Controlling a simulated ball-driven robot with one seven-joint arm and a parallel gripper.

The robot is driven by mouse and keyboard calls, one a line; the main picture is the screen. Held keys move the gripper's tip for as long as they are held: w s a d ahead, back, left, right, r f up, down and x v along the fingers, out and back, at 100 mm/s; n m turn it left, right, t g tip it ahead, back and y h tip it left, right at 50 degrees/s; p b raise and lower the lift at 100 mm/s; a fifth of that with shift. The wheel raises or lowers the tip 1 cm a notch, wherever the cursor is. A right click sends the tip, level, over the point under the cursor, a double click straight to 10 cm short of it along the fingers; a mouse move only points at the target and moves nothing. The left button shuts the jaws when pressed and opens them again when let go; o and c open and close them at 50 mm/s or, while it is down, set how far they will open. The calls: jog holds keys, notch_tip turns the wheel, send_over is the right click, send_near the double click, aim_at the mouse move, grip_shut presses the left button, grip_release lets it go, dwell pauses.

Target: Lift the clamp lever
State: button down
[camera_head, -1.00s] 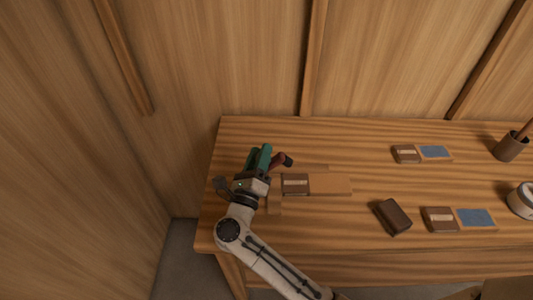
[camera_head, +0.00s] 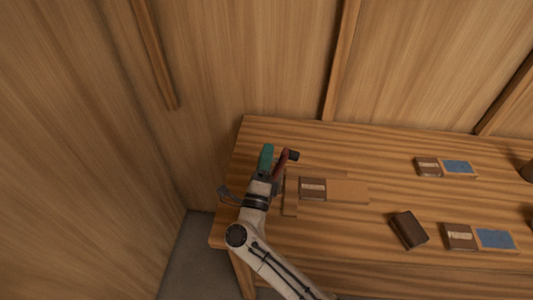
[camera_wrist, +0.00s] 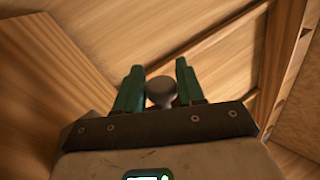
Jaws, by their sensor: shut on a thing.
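My gripper (camera_head: 266,158) is at the left end of the wooden bench, its green fingers pointing toward the back wall. In the wrist view its two green fingers (camera_wrist: 160,88) stand on either side of a rounded grey knob (camera_wrist: 162,91) and are shut on it. I take the knob to be the end of the clamp lever. In the head view a red-brown bar with a dark end (camera_head: 287,162), seemingly part of the clamp, sits just right of the fingers and slants up to the right. My gripper hides where the bar and knob join.
The bench (camera_head: 340,230) carries a brown block on a pale board (camera_head: 347,191) right of my gripper. A dark brown block (camera_head: 408,230) and two brown blocks beside blue pads (camera_head: 458,167) lie farther right. Wooden walls (camera_head: 240,60) close off the back and left.

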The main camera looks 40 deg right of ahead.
jog(key=shift+r, duration=0.1)
jog(key=c, duration=0.8)
grip_release()
jog(key=shift+c, duration=0.2)
jog(key=shift+s+a+f, duration=0.15)
jog(key=shift+a+f, duration=0.05)
jog(key=shift+a, duration=0.05)
jog(key=b+v, duration=0.3)
jog(key=v, duration=0.7)
jog(key=shift+s, duration=0.15)
jog(key=shift+a, duration=0.1)
